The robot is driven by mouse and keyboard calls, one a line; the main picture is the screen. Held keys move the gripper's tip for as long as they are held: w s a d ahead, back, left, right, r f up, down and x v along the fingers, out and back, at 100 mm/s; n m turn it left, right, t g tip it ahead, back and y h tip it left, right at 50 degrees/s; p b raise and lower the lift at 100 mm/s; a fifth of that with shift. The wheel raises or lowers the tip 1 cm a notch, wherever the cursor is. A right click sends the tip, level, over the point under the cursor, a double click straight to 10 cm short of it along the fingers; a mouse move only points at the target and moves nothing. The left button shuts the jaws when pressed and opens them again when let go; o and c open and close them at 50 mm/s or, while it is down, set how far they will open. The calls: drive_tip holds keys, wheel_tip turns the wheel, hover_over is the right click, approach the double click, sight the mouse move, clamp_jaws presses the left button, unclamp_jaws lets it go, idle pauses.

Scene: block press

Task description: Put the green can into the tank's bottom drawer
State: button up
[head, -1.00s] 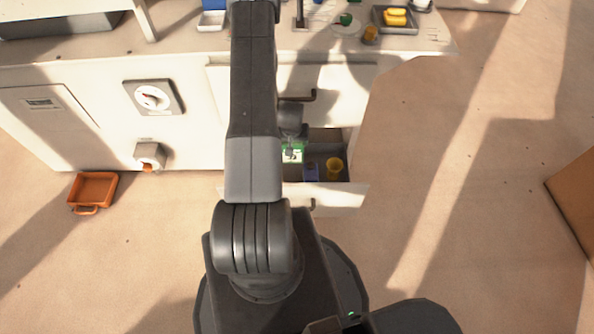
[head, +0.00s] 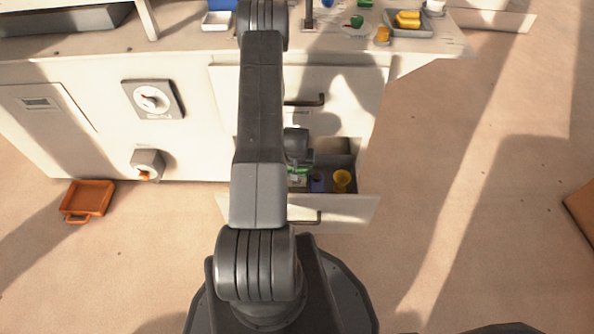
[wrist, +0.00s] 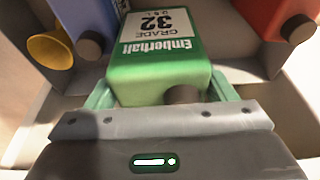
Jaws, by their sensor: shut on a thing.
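In the head view, my gripper (head: 298,165) is at the left part of the open bottom drawer (head: 350,208), and only a green and white sliver of the can shows. My arm hides much of the drawer's left side. I cannot tell whether the can touches the drawer floor.
A purple-blue can (head: 318,183) and a yellow funnel-like thing (head: 342,180) are in the drawer, right of my gripper. A red can (wrist: 277,20) shows at the wrist view's right. A closed drawer handle (head: 305,101) is above. An orange tray (head: 88,198) lies on the floor.

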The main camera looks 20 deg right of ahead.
drive_tip(key=shift+f, duration=0.4)
drive_tip(key=shift+f, duration=0.1)
drive_tip(key=shift+f+b, duration=0.5)
drive_tip(key=shift+b, duration=0.15)
drive_tip(key=o, duration=1.3)
drive_tip(key=shift+o, duration=0.2)
drive_tip(key=shift+r, duration=0.1)
drive_tip(key=shift+r+p, duration=0.25)
drive_tip(key=shift+p, duration=0.15)
drive_tip(key=d+p+v, duration=0.1)
drive_tip(key=p+v, duration=0.5)
drive_tip(key=v, duration=0.6)
drive_tip(key=shift+a+r, duration=0.25)
drive_tip(key=shift+a, duration=0.3)
drive_tip(key=shift+s, duration=0.1)
